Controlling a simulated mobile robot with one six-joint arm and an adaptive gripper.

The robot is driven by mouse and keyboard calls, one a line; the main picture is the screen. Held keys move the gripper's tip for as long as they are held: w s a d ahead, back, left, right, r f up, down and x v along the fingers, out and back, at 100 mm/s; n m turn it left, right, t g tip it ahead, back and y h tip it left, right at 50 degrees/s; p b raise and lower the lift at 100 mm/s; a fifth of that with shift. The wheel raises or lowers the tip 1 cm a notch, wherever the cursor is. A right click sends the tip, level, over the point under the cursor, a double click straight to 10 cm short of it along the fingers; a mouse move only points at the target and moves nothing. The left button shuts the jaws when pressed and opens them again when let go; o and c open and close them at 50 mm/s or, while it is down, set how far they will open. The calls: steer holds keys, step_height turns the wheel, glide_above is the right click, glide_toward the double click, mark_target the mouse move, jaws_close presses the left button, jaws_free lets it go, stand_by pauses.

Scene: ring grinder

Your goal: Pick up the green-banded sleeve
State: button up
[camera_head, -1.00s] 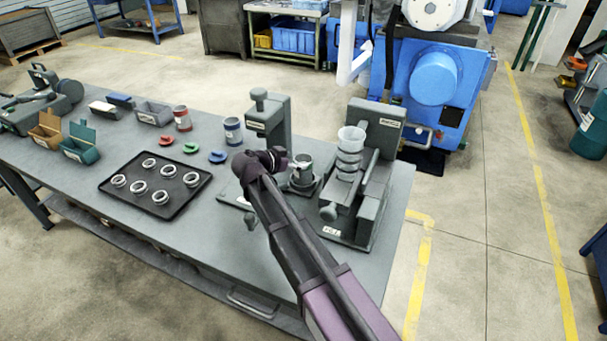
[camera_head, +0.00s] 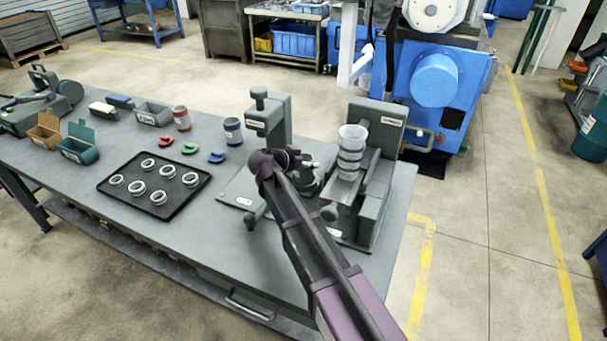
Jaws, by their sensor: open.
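My gripper (camera_head: 314,167) is open, at the end of my dark arm, between the left bench press (camera_head: 272,118) and the right bench fixture (camera_head: 375,165). It is low over the spot where a small dark-and-grey cylinder stood on a round base. The gripper and wrist now cover most of that spot, and I cannot make out a green band there. Two other sleeves stand upright on the table, one red-banded (camera_head: 182,119) and one blue-banded (camera_head: 233,131); my gripper is well to the right of both.
A black tray (camera_head: 108,187) holds several metal rings. Red, green and blue small parts (camera_head: 190,148) lie behind it. Clear stacked cups (camera_head: 351,150) stand in the right fixture, close to my gripper. The grey table (camera_head: 215,240) is bare along its front.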

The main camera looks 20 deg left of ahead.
steer(key=c, duration=1)
steer(key=shift+c, duration=0.2)
steer(key=shift+r, duration=0.15)
steer(key=shift+r+p, duration=1.75)
steer(key=shift+p, duration=0.2)
steer(key=s+a, duration=0.1)
steer(key=s, duration=0.6)
steer(key=s+a+r+p, duration=0.1)
steer(key=s+a, duration=0.1)
steer(key=s, duration=0.6)
steer(key=shift+s+a, duration=0.25)
steer(key=shift+s, duration=0.05)
steer(key=shift+r, duration=0.1)
